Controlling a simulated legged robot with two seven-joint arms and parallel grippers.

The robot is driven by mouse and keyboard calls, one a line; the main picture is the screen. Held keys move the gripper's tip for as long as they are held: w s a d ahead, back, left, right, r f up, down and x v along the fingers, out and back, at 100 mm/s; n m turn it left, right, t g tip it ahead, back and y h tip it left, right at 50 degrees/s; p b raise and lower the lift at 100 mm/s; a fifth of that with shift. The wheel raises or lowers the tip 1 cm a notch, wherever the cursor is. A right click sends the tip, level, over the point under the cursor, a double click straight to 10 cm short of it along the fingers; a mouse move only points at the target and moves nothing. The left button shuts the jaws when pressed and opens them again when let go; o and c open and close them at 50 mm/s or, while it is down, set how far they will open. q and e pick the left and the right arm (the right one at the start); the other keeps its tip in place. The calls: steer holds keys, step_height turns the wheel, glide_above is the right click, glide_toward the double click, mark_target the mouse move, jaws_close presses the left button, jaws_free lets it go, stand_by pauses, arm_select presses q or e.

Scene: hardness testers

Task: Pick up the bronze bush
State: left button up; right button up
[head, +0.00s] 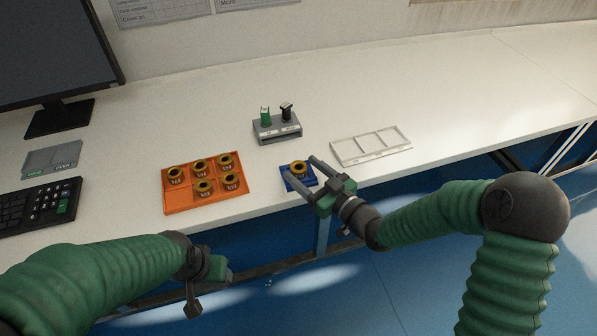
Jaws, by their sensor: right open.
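A bronze bush (299,168) with a dark centre sits on a small blue pad (289,181) near the front edge of the bench. My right gripper (301,172) is open, with its two fingers reaching over the blue pad, one on each side of the bush. I cannot tell whether either finger touches it. More bronze bushes (203,187) with labels stand in an orange tray (180,206) to the left; its front left compartment is empty. My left gripper (207,290) hangs low in front of the bench, away from the bushes; its jaws are unclear.
A grey stand (277,131) holding a green and a black piece is behind the blue pad. A white partitioned tray (370,146) lies to the right. A keyboard (40,206), a grey tray (52,158) and a monitor (55,50) are at the left. The bench's right side is clear.

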steer(key=x, duration=0.2)
steer(key=shift+w+a+f, duration=0.1)
steer(key=shift+w+a, duration=0.15)
steer(key=shift+w, duration=0.05)
steer(key=shift+s, duration=0.1)
jaws_close()
